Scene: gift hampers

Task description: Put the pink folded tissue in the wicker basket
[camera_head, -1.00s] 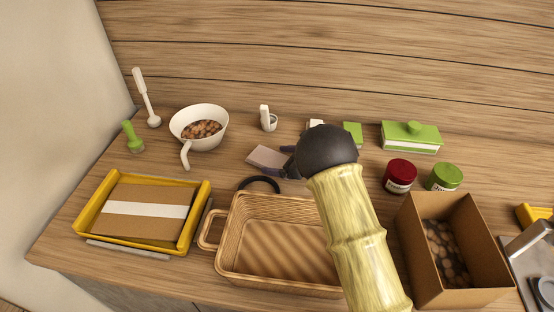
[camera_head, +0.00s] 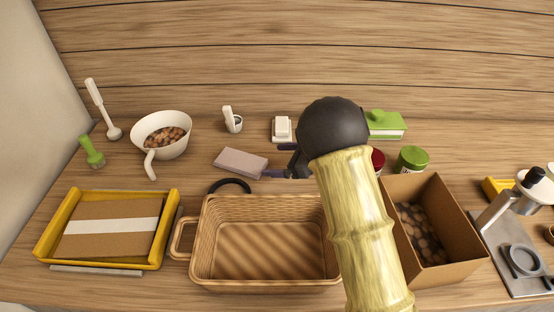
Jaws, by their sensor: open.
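The pink folded tissue (camera_head: 240,162) lies flat on the table behind the wicker basket, a little left of my gripper. The wicker basket (camera_head: 206,240) stands at the front middle, upright, and its visible inside is empty. My gripper (camera_head: 277,161) is open, with its fingers pointing left at the tissue's right end. One finger looks very close to the tissue's near right corner; I cannot tell whether they touch. My dark wrist and yellow arm hide part of the gripper and the basket's right side.
A yellow tray (camera_head: 52,225) with a brown box is left of the basket. An open cardboard box (camera_head: 458,235) stands right. A black ring (camera_head: 230,184) lies behind the basket. A white bowl (camera_head: 160,124), a white dish (camera_head: 282,130) and a green jar (camera_head: 411,160) stand farther back.

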